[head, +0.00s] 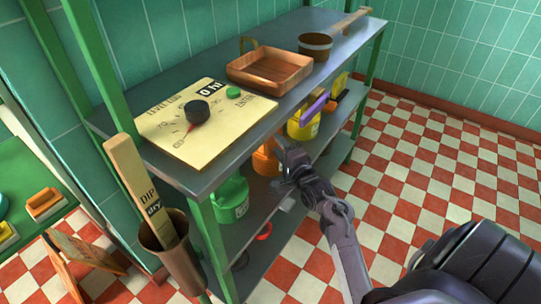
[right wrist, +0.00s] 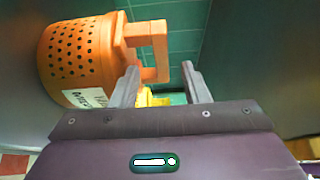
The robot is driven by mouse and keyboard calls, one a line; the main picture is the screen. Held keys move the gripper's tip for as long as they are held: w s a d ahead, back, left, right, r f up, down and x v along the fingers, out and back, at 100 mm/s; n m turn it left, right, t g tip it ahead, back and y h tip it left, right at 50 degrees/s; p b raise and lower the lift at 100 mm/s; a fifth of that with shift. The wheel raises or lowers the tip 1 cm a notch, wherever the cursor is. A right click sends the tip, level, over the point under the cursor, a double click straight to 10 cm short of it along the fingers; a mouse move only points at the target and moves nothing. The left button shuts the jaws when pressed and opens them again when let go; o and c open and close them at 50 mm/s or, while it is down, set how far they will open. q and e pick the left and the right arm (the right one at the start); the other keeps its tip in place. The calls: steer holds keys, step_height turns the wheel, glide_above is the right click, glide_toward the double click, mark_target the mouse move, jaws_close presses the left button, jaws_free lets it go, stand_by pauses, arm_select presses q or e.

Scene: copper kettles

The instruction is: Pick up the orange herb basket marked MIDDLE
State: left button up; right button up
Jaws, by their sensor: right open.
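The orange herb basket (head: 265,160) stands on the middle shelf under the top board, between a green and a yellow basket. My right gripper (head: 284,165) is in front of it and hides part of it. In the right wrist view the perforated orange basket (right wrist: 75,55) is at upper left, with a white label (right wrist: 88,98) whose words I cannot read surely. Its squared handle (right wrist: 158,40) reaches across to the space ahead of the open, empty fingers (right wrist: 162,85). The left finger overlaps the handle in the picture; I cannot tell whether they touch. My left gripper is out of view.
The green basket (head: 231,201) is left of the orange one, the yellow basket (head: 303,127) right. The top board (head: 225,172) overhangs them and carries a dial panel (head: 190,125), wooden tray (head: 270,72) and brown pot (head: 315,47). Checkered floor (head: 400,170) is clear at right.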

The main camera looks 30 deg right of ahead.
mark_target(274, 140)
steer(key=w, duration=0.3)
steer(key=shift+w+d, duration=0.2)
steer(key=shift+w, duration=0.15)
jaws_close()
stand_by(1.0)
steer(key=shift+r, duration=0.15)
